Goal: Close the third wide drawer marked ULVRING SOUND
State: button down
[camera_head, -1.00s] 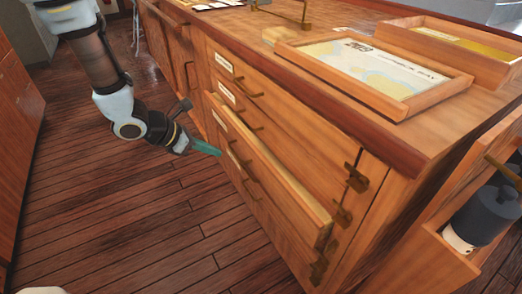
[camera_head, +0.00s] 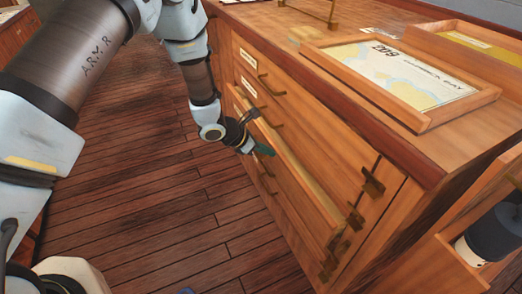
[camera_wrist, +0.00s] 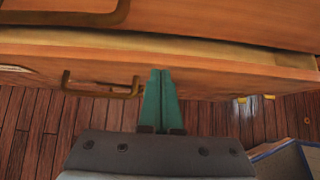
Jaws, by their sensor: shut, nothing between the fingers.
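The third wide drawer (camera_head: 302,190) of the wooden cabinet stands partly pulled out, its top rim showing a pale gap behind the front. In the wrist view its front (camera_wrist: 220,80) crosses the picture, with a dark bar handle (camera_wrist: 100,92) left of my fingers. My gripper (camera_head: 264,150) has teal fingers and is at the drawer's front, toward its left end. The fingers (camera_wrist: 161,72) are shut together and empty, with tips at the drawer front; they appear to touch it. The drawer's label wording is not readable.
Two closed-looking drawers with brass handles (camera_head: 268,82) lie above it. Framed charts (camera_head: 420,75) lie on the cabinet top. An open compartment holding a dark cylinder (camera_head: 495,225) juts out at right.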

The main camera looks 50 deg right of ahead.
jog(key=shift+d, duration=0.1)
jog(key=shift+s+d+b, duration=0.25)
jog(key=shift+d+b, duration=0.3)
jog(key=shift+d, duration=0.05)
jog(key=shift+s+d+b, duration=0.2)
jog(key=shift+d+b, duration=0.35)
jog(key=shift+a, duration=0.1)
